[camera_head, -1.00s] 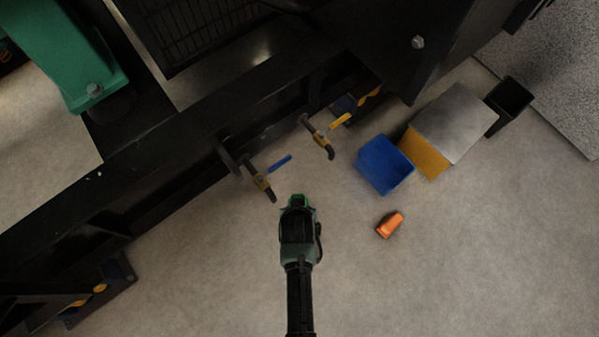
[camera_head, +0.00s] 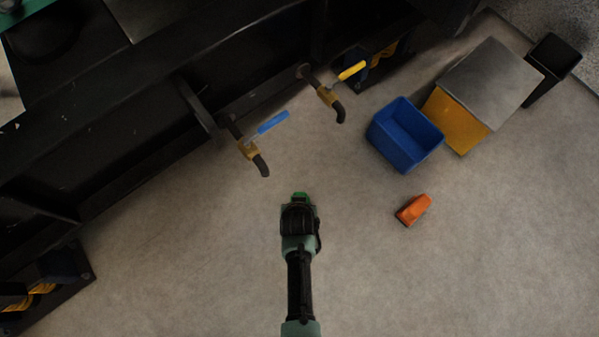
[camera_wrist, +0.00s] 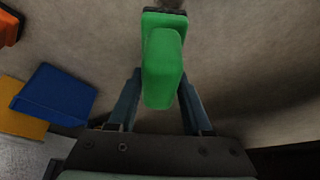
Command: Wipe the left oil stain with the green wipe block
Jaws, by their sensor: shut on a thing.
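The green wipe block (camera_wrist: 162,62) is between the two fingers of my gripper (camera_wrist: 160,92) in the wrist view, and the gripper is shut on it. A dark pad shows at the block's far end. In the head view only a small part of the green block (camera_head: 300,197) shows past my gripper (camera_head: 299,206). The gripper is over the floor, below the blue-handled valve in the picture. I cannot make out the left oil stain in either view.
A blue-handled valve (camera_head: 254,146) and a yellow-handled valve (camera_head: 332,95) stick out from the black frame (camera_head: 150,100). A blue bin (camera_head: 404,138), a yellow box with a grey top (camera_head: 490,80), a black bin (camera_head: 551,66) and an orange object (camera_head: 413,210) stand right.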

